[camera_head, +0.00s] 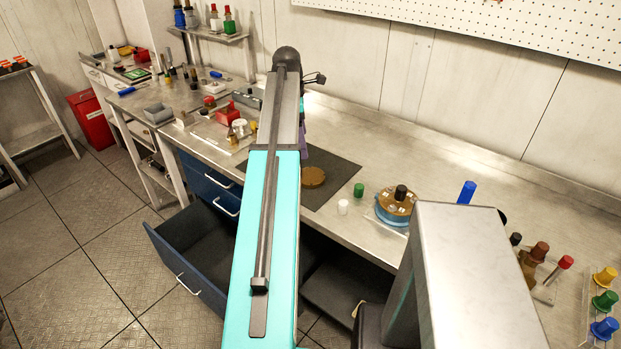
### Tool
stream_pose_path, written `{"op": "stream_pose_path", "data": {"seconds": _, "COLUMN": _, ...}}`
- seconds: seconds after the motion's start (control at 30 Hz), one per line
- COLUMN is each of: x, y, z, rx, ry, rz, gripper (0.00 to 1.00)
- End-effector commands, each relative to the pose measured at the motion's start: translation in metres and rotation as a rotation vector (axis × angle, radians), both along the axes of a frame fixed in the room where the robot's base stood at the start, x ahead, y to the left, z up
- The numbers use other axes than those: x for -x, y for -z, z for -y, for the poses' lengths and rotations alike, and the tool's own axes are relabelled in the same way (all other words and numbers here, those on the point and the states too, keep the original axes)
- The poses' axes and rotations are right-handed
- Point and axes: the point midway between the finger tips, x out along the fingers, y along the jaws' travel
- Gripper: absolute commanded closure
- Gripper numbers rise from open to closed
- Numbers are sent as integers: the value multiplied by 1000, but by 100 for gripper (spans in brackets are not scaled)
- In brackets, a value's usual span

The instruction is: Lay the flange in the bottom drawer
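A round brown disc (312,177), which may be the flange, lies on the dark mat (335,181) on the workbench. A second brown disc (396,201) sits on a blue round base to its right, so I cannot tell for sure which is the flange. The bottom drawer (178,274) is dark blue and pulled out at the left below the bench, and the part of its inside that shows looks empty. My gripper (304,140) is mostly hidden behind my arm, above the mat near the first disc. Its fingers and any hold cannot be made out.
Two shut blue drawers (209,184) are above the open one. White (343,207) and green (359,190) cylinders stand near the mat. Several coloured-capped items stand at the right, and more clutter fills the bench at the left. The bench behind the mat is clear.

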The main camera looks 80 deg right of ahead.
Motion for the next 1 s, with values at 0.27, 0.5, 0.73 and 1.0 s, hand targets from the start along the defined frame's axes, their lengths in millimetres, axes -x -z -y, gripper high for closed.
{"op": "stream_pose_path", "data": {"seconds": 0.27, "x": 2, "y": 12, "z": 0, "rx": -1, "ry": 0, "rz": 0, "gripper": 1}}
{"op": "stream_pose_path", "data": {"seconds": 0.5, "x": 6, "y": 38, "z": 0, "rx": -3, "ry": 0, "rz": -1, "gripper": 1}}
{"op": "stream_pose_path", "data": {"seconds": 0.73, "x": 10, "y": 63, "z": 2, "rx": -1, "ry": 0, "rz": 0, "gripper": 1}}
{"op": "stream_pose_path", "data": {"seconds": 1.0, "x": 12, "y": 83, "z": 3, "rx": 0, "ry": 0, "rz": 0, "gripper": 1}}
